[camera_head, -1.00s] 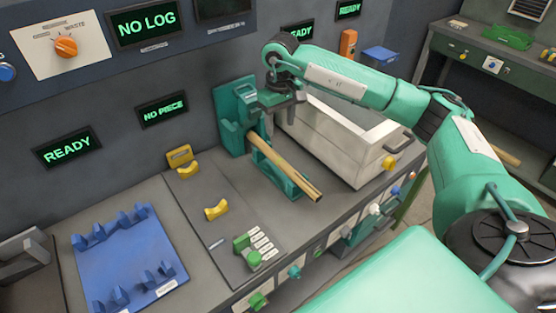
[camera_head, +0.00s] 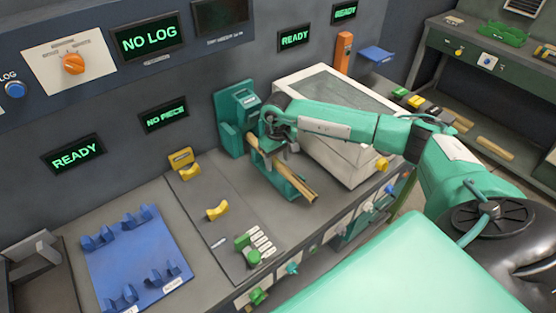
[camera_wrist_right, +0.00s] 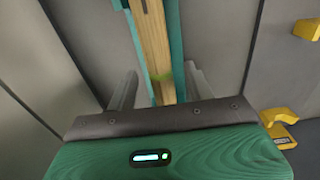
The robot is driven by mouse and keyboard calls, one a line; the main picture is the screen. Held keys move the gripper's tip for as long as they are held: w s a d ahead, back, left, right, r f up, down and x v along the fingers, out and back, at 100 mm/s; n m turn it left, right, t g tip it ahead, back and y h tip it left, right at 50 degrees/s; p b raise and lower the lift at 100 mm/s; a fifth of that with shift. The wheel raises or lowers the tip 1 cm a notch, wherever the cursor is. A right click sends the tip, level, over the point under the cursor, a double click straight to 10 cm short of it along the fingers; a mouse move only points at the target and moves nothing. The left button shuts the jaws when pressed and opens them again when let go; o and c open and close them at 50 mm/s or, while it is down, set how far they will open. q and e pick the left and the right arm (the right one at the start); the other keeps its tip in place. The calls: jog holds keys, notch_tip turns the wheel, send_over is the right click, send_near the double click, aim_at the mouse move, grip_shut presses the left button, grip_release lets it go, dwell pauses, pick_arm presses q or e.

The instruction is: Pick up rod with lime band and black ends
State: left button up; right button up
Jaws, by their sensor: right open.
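The wooden rod (camera_head: 296,180) lies tilted in a teal holder (camera_head: 299,193) on the workbench, its near end pointing down to the right. My right gripper (camera_head: 271,149) is over the upper part of the rod. In the wrist view its open fingers (camera_wrist_right: 160,88) stand either side of the rod, with gaps. My left gripper is not in view.
A pale bin (camera_head: 335,150) stands just right of the holder, close under my right arm. A blue cradle plate (camera_head: 135,255) and yellow rests (camera_head: 217,211) are on the bench to the left. Screens (camera_head: 163,115) line the wall behind.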

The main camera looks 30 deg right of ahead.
jog(key=shift+f, duration=0.35)
grip_shut()
jog(key=shift+r, duration=0.1)
